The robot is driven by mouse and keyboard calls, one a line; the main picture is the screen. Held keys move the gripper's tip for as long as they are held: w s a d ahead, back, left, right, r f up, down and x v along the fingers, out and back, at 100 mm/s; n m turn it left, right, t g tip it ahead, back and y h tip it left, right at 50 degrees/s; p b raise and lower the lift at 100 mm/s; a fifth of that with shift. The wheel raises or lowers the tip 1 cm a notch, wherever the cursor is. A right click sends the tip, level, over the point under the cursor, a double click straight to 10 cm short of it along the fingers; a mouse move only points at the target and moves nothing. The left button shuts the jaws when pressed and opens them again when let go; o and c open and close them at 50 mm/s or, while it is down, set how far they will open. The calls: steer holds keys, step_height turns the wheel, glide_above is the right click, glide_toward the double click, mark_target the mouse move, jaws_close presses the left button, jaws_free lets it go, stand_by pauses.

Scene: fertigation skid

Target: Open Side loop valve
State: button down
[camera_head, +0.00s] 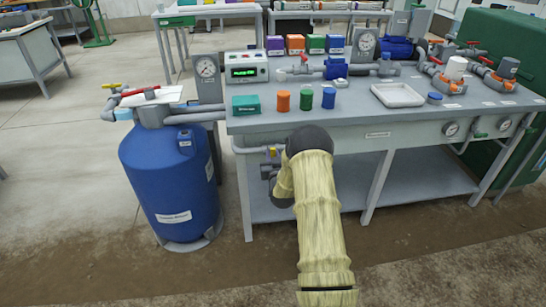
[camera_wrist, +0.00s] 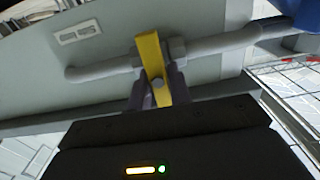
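A valve with a yellow lever (camera_wrist: 152,60) sits on a grey pipe (camera_wrist: 215,44) in the wrist view. The lever stands across the pipe, slightly tilted. My gripper (camera_wrist: 158,88) is right at it, with its dark fingers on either side of the lever's near end. Whether the fingers press on the lever is not clear. In the head view the yellow lever (camera_head: 274,151) shows small under the bench's front left edge. My arm hides part of this valve and most of my gripper there. The label by the valve is unreadable.
The bench (camera_head: 360,124) carries gauges, small coloured containers and a white tray (camera_head: 397,95). A bench leg (camera_head: 244,205) is close to my arm. Floor in front is clear.

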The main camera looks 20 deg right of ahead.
steer(key=shift+a+f+n, duration=0.1)
steer(key=shift+n, duration=0.4)
steer(key=n+b, duration=0.1)
steer(key=n, duration=0.2)
steer(key=shift+a+n+b, duration=0.15)
steer(key=shift+n+b, duration=0.15)
steer(key=n, duration=0.2)
steer(key=n+b, duration=0.1)
steer(key=n, duration=0.1)
steer(key=shift+a+f+n, duration=0.15)
steer(key=shift+f+n, duration=0.05)
steer(key=shift+n, duration=0.1)
steer(key=n+b, duration=0.1)
steer(key=n, duration=0.3)
steer(key=shift+w+f+b, duration=0.1)
steer(key=shift+b, duration=0.25)
steer(key=n+b, duration=0.1)
steer(key=n, duration=0.3)
steer(key=shift+f+n, duration=0.15)
steer(key=shift+n, duration=0.25)
steer(key=c, duration=1.4)
jaws_free()
steer(key=shift+o, duration=0.2)
